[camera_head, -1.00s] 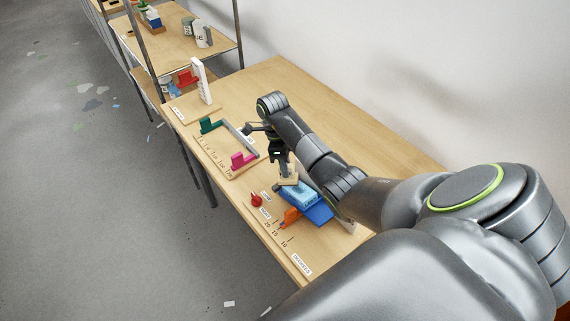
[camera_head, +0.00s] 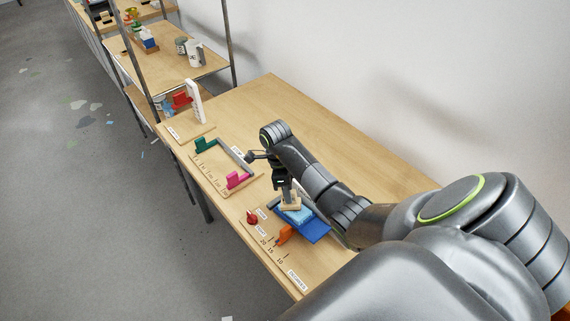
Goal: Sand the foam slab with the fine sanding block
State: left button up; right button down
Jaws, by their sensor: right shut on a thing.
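The light blue foam slab (camera_head: 297,216) lies on a darker blue base (camera_head: 316,230) on the workbench. My right gripper (camera_head: 287,193) points down over the slab. It is shut on a tan sanding block (camera_head: 291,205), which is at the slab's top, over its left end. The gripper and block hide part of the slab, and I cannot tell whether the block presses on it. My left gripper is not in view.
An orange piece (camera_head: 285,235) and a red knob (camera_head: 252,219) sit by printed labels near the bench's front edge. A jig with green (camera_head: 206,145) and pink (camera_head: 238,180) blocks stands further left. A shelf unit (camera_head: 170,72) is behind. The bench's far right is clear.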

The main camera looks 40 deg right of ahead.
jog(key=shift+s+r+p, duration=0.2)
jog(key=shift+s+p, duration=0.3)
jog(key=shift+s, duration=0.45)
jog(key=shift+s+d, duration=0.1)
jog(key=shift+s, duration=0.25)
jog(key=shift+s+r+p, duration=0.3)
jog(key=shift+s+p, duration=0.45)
jog(key=shift+p, duration=0.2)
jog(key=shift+s+d+r+p, duration=0.15)
jog(key=shift+s+p, duration=0.15)
jog(key=shift+s, duration=0.35)
jog(key=w+b, duration=0.2)
jog(key=shift+w+f+b, duration=0.35)
jog(key=shift+f, duration=0.05)
jog(key=shift+w+b, duration=0.3)
jog(key=shift+w, duration=0.2)
jog(key=shift+w+a+f+b, duration=0.2)
jog(key=shift+w+f+b, duration=0.2)
jog(key=shift+w+b, duration=1.05)
jog(key=shift+b, duration=0.05)
jog(key=w+b, duration=0.2)
jog(key=w, duration=0.1)
jog(key=shift+a+f, duration=0.2)
jog(key=shift+f, duration=0.2)
jog(key=shift+s, duration=0.1)
jog(key=shift+r, duration=0.1)
